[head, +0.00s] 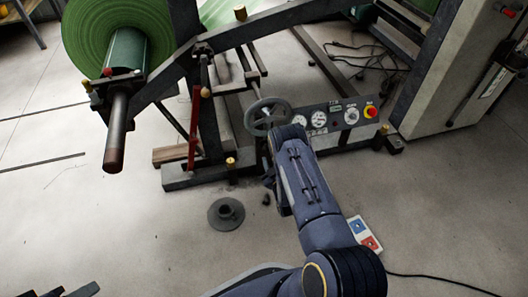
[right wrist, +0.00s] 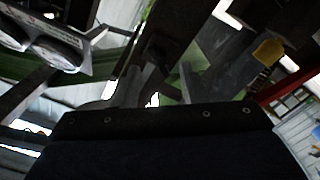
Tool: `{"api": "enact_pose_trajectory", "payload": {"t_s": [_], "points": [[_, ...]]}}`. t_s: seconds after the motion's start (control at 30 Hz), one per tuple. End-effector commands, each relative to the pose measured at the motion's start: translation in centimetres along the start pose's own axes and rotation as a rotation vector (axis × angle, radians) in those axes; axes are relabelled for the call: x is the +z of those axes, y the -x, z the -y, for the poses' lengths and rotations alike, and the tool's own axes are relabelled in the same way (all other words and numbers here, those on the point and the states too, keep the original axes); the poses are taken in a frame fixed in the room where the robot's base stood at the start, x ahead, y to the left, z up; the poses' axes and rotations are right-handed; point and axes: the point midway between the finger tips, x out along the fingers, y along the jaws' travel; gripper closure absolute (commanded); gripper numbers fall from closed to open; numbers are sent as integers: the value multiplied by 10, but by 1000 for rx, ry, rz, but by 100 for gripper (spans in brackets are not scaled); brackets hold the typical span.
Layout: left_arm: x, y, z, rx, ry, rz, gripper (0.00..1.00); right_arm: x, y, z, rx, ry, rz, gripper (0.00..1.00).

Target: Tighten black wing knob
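I cannot make out a black wing knob for certain in either view. My right arm reaches up from the bottom of the head view to the machine, just below a grey handwheel (head: 268,117). My right gripper (head: 269,178) is mostly hidden by its own arm, close to the machine's lower frame. Dark pieces at the bottom left edge of the head view look like part of my left gripper (head: 70,291), largely cut off.
A control panel (head: 340,117) with gauges and a red button stands right of the handwheel. A green roll (head: 112,40) on a shaft is upper left. A black flanged disc (head: 226,213) and a red-and-blue button box (head: 364,235) lie on the floor. Open floor lies lower left.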

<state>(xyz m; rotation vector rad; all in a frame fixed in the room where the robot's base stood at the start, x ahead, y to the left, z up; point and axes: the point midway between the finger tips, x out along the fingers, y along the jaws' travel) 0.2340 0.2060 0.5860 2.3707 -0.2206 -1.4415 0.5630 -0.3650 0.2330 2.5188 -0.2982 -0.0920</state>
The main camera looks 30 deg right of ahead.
Motion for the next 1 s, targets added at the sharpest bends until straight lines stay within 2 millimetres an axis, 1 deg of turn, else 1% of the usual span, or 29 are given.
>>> {"api": "enact_pose_trajectory", "payload": {"t_s": [0.03,0.1,0.2,0.3,0.43,0.63,0.67,0.93,1.0], "points": [[3,-7,3,0,0,0,60,2,-10,2,3,0,-5,61],[5,-10,5,0,0,0,60,2,-21,2,2,-1,-4,61],[7,-14,6,0,0,0,60,2,-34,1,2,-1,-3,61],[8,-16,8,0,0,0,60,1,-42,1,1,-2,-1,61],[9,-17,8,0,0,0,60,0,-47,0,0,-2,1,61],[8,-16,8,0,0,0,60,0,-47,0,0,-2,1,61],[8,-16,8,0,0,0,60,0,-47,0,0,-2,1,64],[8,-16,8,0,0,0,60,0,-47,0,0,-2,1,99],[8,-16,8,0,0,0,60,0,-47,0,0,-2,1,100]]}}
